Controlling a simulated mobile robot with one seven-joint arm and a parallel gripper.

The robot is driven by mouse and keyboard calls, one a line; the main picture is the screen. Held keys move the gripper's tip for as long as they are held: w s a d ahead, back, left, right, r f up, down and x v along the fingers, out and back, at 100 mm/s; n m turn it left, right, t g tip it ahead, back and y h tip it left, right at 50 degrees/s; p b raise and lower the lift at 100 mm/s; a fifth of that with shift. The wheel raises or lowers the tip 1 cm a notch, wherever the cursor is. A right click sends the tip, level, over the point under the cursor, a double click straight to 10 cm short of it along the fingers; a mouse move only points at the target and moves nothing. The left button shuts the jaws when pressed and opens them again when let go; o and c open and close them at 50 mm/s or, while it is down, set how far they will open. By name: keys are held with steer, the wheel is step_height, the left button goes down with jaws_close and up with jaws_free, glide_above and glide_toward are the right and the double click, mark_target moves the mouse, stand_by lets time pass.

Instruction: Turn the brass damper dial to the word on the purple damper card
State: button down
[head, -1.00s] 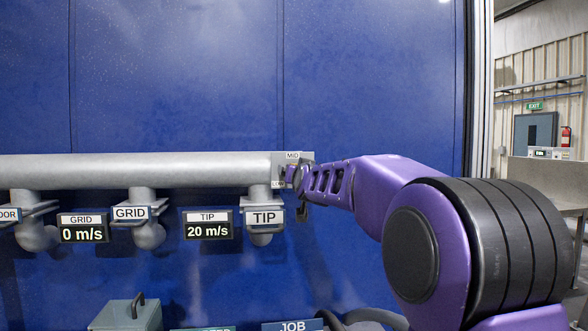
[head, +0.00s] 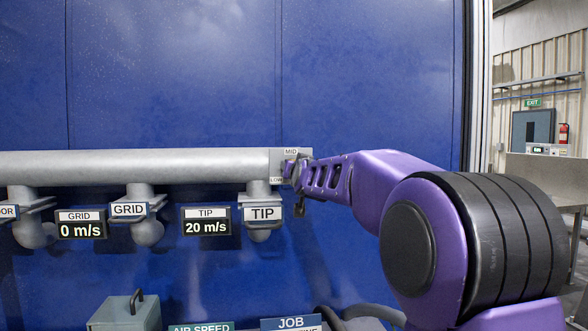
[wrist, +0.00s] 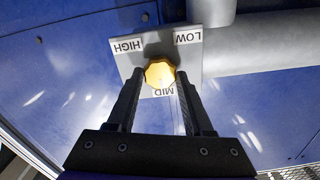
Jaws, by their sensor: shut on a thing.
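The brass damper dial (wrist: 160,73) shows in the wrist view as a gold, many-sided knob on a grey plate (wrist: 192,40). The plate reads LOW, HIGH and MID around the knob. The dial's pointer cannot be made out. My gripper (wrist: 160,80) is shut on the dial, one dark finger on each side. In the head view, my gripper (head: 294,172) is at the plate on the pipe's right end and hides the dial. MID and LOW show beside it. I see no purple damper card.
A grey pipe (head: 130,163) runs along the blue wall, with DOOR-side, GRID and TIP outlets below it. Displays read GRID 0 m/s (head: 81,230) and TIP 20 m/s (head: 206,227). A grey box (head: 125,313) and a JOB sign (head: 291,323) are at the bottom edge.

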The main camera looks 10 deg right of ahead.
steer(key=shift+m, duration=0.3)
steer(key=m+b, duration=0.4)
steer(key=m, duration=2.1)
steer(key=shift+d+f+m+b, duration=0.1)
steer(key=shift+m+b, duration=0.25)
steer(key=shift+m, duration=0.05)
steer(key=shift+c, duration=1.4)
jaws_free()
steer(key=shift+f, duration=0.1)
steer(key=shift+s, duration=0.1)
